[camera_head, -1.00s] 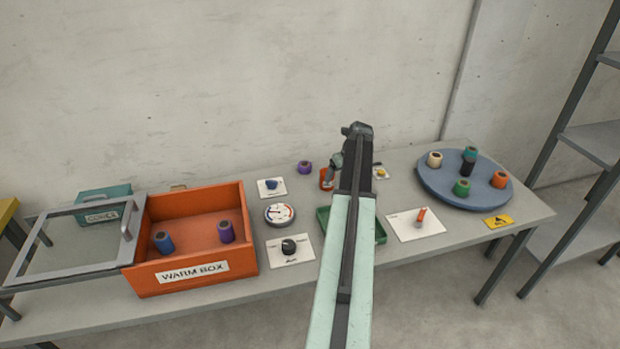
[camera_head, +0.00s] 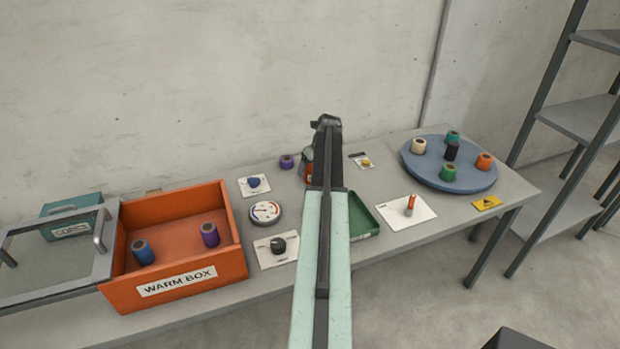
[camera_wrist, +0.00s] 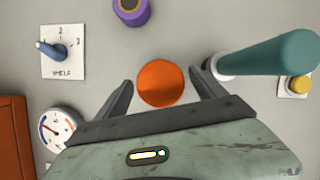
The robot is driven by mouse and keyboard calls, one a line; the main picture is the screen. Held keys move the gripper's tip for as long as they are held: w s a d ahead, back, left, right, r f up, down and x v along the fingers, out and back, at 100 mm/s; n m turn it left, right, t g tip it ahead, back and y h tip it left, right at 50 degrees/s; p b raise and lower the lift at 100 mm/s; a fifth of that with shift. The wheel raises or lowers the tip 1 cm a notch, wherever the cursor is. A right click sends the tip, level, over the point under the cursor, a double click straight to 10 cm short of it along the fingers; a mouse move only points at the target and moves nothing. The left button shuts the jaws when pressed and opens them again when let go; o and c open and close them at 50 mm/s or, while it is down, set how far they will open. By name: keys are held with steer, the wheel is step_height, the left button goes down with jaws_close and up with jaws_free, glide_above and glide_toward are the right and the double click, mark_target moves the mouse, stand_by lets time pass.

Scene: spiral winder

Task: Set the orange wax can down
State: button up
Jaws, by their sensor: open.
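The orange wax can (camera_wrist: 160,83) is seen from above in the wrist view, a round orange top between my fingers. My gripper (camera_wrist: 164,88) is open, with one dark finger on each side of the can and a visible gap on both sides. In the head view a sliver of the can (camera_head: 308,173) shows on the table at the left edge of my arm, which hides the rest. I cannot tell there exactly how the fingers stand.
A purple spool (camera_wrist: 130,11) lies behind the can. A teal rod (camera_wrist: 270,52) rises close to the right finger. A blue-knob dial (camera_wrist: 60,50) and a gauge (camera_wrist: 58,128) are to the left. The orange warm box (camera_head: 185,285), green tray (camera_head: 362,215) and blue turntable (camera_head: 420,175) flank my arm.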

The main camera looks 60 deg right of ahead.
steer(key=b+x, duration=0.2)
steer(key=x, duration=0.1)
steer(key=shift+w+d+f, duration=0.1)
steer(key=shift+d+f, duration=0.05)
steer(key=shift+f, duration=0.05)
steer(key=shift+r, duration=0.2)
jaws_close()
step_height(320, 180, up, 10)
steer(key=p, duration=1)
steer(key=shift+r+p, duration=0.15)
steer(key=shift+p, duration=0.2)
